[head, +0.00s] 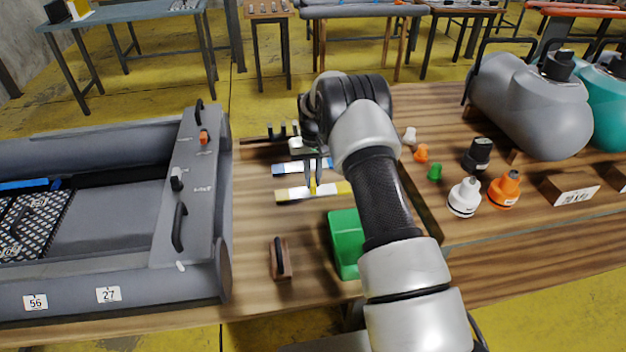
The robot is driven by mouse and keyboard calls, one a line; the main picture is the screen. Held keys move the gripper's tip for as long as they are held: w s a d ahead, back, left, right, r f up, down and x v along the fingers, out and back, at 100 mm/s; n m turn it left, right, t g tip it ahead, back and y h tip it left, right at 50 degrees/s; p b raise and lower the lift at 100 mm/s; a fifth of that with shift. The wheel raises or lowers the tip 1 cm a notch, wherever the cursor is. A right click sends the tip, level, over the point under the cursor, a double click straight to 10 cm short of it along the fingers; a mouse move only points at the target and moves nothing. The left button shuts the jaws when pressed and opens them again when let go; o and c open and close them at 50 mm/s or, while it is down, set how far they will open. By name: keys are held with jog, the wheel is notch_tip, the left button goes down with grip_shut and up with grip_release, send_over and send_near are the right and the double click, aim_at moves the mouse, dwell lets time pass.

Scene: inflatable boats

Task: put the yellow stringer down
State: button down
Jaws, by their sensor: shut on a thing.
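The yellow stringer (295,193) is a flat bar with yellow ends and a pale middle section. It shows near the middle of the head view, over the wooden table, lying roughly left to right. My gripper (313,185) points down and is shut on the stringer near its middle. I cannot tell whether the stringer touches the tabletop or hangs just above it. My arm comes close to the stringer's right end.
A blue-and-white bar (288,169) lies just behind. A grey inflatable boat (205,235) stands left. A green box (343,240) and a small brown block with a dark handle (281,261) are in front. Valves, including an orange one (505,191), stand right. Bare wood shows front left.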

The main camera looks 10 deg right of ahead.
jog(key=shift+f, duration=0.2)
jog(key=c, duration=1.7)
grip_release()
jog(key=shift+r, duration=0.1)
jog(key=shift+c, duration=0.2)
jog(key=shift+r, duration=0.1)
